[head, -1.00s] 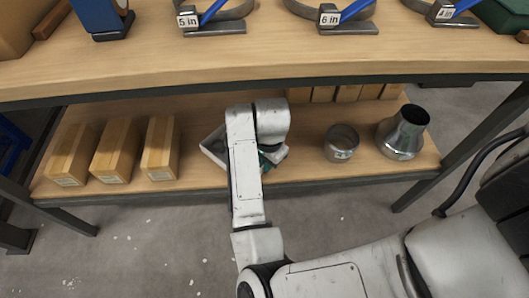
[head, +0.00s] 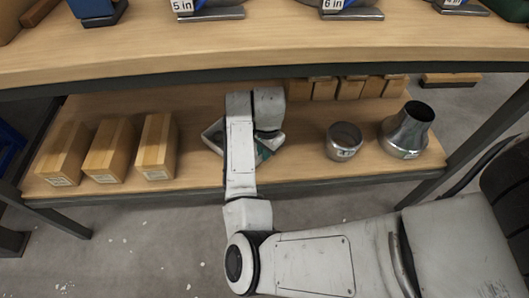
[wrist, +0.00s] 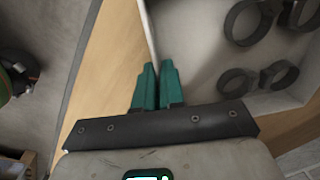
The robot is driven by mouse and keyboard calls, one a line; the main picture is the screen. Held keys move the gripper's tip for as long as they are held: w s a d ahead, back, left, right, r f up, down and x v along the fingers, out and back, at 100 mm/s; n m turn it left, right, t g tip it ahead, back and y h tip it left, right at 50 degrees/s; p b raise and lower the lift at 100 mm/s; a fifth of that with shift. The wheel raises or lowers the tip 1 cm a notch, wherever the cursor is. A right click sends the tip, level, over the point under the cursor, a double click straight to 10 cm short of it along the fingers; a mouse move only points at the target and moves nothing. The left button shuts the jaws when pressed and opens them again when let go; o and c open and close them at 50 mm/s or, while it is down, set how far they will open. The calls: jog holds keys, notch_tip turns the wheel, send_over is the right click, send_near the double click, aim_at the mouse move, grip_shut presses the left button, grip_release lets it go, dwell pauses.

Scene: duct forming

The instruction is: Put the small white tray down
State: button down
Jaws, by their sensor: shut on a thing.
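The small white tray (wrist: 197,30) is large in the wrist view, with several dark ring-shaped clamps (wrist: 246,20) lying in it. My gripper (wrist: 157,72) has green fingers and is shut on the tray's near wall, at its rim. In the head view the tray (head: 213,132) is over the lower shelf, mostly hidden behind my arm, and only its left corner and a bit on the right show. I cannot tell whether the tray's bottom touches the shelf.
On the lower shelf (head: 300,165), wooden blocks (head: 155,147) stand left of the tray. A short metal duct ring (head: 343,142) and a metal reducer (head: 406,131) stand right. More blocks (head: 350,88) line the back. The upper tabletop (head: 300,45) overhangs the shelf.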

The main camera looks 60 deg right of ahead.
jog(key=c, duration=1.2)
grip_release()
jog(key=shift+c, duration=0.2)
notch_tip(320, 180, up, 8)
jog(key=p, duration=0.3)
jog(key=shift+s+f, duration=0.15)
jog(key=shift+s, duration=0.1)
jog(key=shift+s+f, duration=0.1)
